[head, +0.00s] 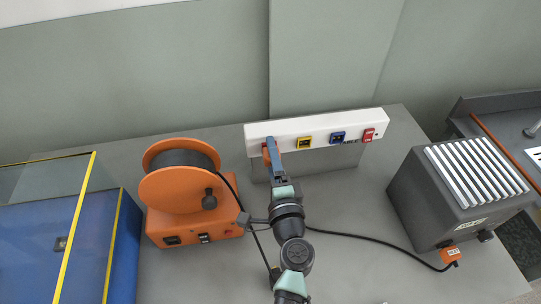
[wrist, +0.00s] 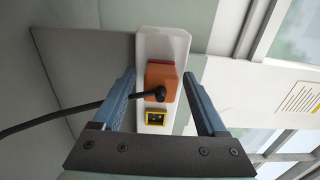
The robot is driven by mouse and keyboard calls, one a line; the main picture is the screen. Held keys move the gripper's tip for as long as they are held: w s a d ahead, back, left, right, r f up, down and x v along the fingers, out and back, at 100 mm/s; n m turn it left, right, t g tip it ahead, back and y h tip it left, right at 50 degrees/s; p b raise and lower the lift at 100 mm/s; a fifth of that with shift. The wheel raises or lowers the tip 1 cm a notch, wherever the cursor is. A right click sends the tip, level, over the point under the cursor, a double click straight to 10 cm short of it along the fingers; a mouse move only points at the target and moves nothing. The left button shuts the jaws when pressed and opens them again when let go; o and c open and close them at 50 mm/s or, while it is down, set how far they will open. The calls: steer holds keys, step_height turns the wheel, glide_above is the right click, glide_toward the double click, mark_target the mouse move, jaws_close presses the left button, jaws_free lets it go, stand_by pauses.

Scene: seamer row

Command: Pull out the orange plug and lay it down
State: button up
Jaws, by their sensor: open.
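The orange plug (wrist: 163,78) sits in the white socket strip (wrist: 150,45), with a black cable leaving it toward the left in the wrist view. My gripper (wrist: 160,88) is open, with one blue finger on each side of the plug. I cannot tell whether the fingers touch it. In the head view my gripper (head: 272,152) is at the left end of the socket strip (head: 350,123) and hides most of the plug; only a sliver of orange (head: 265,150) shows beside a finger.
A yellow socket (head: 304,143), a blue socket (head: 337,138) and a red switch (head: 369,135) follow along the strip. An orange cable reel (head: 180,190) stands left, a grey ribbed machine (head: 440,205) right. A cable runs across the table to an orange tag (head: 449,256). The front right table is mostly clear.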

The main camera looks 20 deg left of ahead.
steer(key=shift+c, duration=0.2)
jaws_close()
steer(key=shift+d, duration=0.1)
steer(key=shift+s+d+f, duration=0.1)
steer(key=shift+s+d, duration=0.05)
steer(key=shift+s, duration=0.15)
steer(key=shift+v, duration=2.6)
